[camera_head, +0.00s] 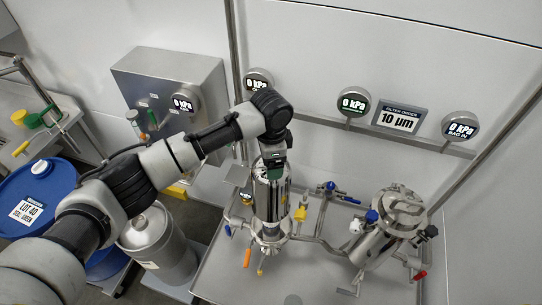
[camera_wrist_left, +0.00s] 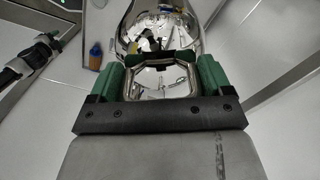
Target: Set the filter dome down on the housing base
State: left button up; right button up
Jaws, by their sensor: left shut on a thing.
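The filter dome (camera_head: 270,198) is a shiny steel cylinder, upright over the housing base (camera_head: 270,240) in the head view. The dome's lower rim is close to the base's flange; I cannot tell whether they touch or a small gap is left. My left gripper (camera_head: 273,158) comes down from above and is shut on the handle on top of the dome. In the left wrist view, the green fingers of the gripper (camera_wrist_left: 160,65) clasp the steel loop handle (camera_wrist_left: 160,93), with the mirror-like dome (camera_wrist_left: 158,22) beyond. My right gripper is not in view.
A second steel housing (camera_head: 390,225) with blue, red and black fittings stands at right on the tray bench (camera_head: 225,262). Pipes and a yellow-handled valve (camera_head: 300,213) sit beside the base. A blue drum (camera_head: 38,195) and steel canister (camera_head: 155,245) are at left. Gauges line the wall.

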pick_arm(q)
jog(key=shift+f+b, duration=1.05)
jog(key=shift+f, duration=1.2)
jog(key=shift+p, duration=0.65)
dwell(1.0)
jog(key=shift+f+b, duration=1.3)
jog(key=shift+f, duration=1.05)
jog(key=shift+p, duration=0.5)
dwell(0.8)
jog(key=shift+f, duration=0.1)
dwell(0.4)
